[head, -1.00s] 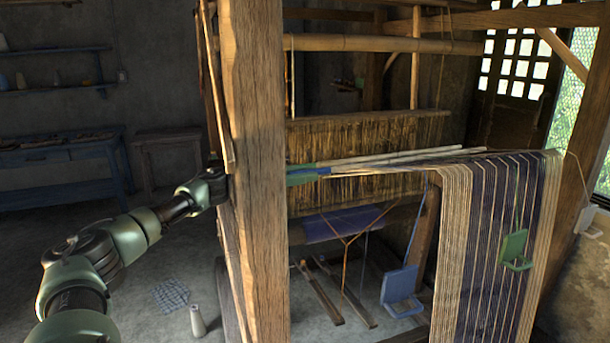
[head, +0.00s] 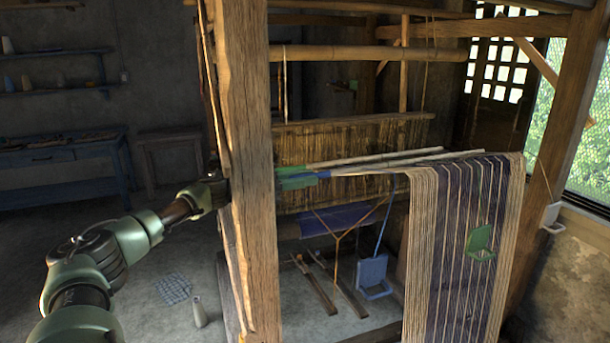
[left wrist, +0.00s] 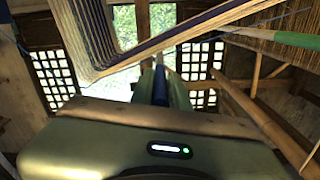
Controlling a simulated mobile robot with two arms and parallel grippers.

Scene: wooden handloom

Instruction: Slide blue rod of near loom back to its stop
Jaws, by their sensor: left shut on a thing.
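The blue rod (head: 322,174) shows as a short blue end just right of the thick wooden post, with a pale shaft running right toward the hanging warp (head: 450,255). My left arm passes behind the post. My left gripper (head: 294,184) shows its green fingers right of the post, shut on the blue end. In the left wrist view the green fingers (left wrist: 173,93) have the blue rod (left wrist: 160,86) between them. The rod's far end and stop cannot be made out. My right gripper is not in view.
The upright post (head: 246,170) hides part of my left forearm. A green-ended rod (head: 297,169) lies just behind the blue one; it also shows in the left wrist view (left wrist: 297,40). A blue panel (head: 371,273) hangs below. A pale cone (head: 198,312) stands on the floor.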

